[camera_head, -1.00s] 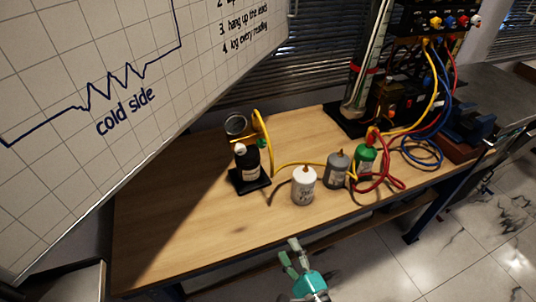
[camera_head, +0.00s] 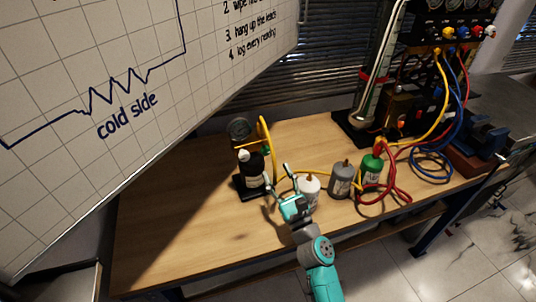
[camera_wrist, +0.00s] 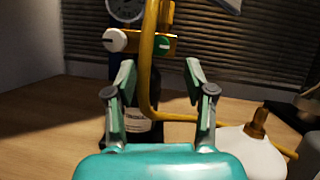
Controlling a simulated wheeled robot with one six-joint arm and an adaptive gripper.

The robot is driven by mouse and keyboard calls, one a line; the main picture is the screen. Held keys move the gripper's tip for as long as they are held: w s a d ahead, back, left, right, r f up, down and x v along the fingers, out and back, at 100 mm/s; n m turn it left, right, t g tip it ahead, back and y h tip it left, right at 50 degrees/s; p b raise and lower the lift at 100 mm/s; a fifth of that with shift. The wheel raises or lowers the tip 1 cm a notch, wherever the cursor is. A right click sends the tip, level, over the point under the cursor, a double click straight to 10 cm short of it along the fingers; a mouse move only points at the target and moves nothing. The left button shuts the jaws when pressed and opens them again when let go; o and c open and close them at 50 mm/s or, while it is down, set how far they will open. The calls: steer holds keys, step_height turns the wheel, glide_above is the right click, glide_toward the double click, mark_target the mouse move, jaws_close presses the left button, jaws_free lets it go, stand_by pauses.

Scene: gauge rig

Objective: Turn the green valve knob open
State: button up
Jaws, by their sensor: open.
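The green valve knob (camera_head: 266,150) is small in the head view, on the rig at the left of the bench. In the wrist view the green knob (camera_wrist: 163,44) sits on a brass pipe, with a white marking on its face. A white knob (camera_wrist: 115,40) is on the same pipe to its left. A yellow hose (camera_wrist: 148,70) runs down between them, partly in front. My gripper (camera_head: 277,180) is open and empty, in front of the rig. In the wrist view its fingertips (camera_wrist: 158,75) are spread below the knob's height, apart from it.
A round gauge (camera_wrist: 125,8) stands above the pipe. A white bottle (camera_head: 309,188) is close to the gripper's right, partly hidden. A grey bottle (camera_head: 341,180) and green bottle (camera_head: 371,167) stand further right, among red leads (camera_head: 393,178). The bench's left front (camera_head: 170,240) is clear.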

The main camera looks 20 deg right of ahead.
mark_target(267, 153)
steer(key=x, duration=0.7)
jaws_close()
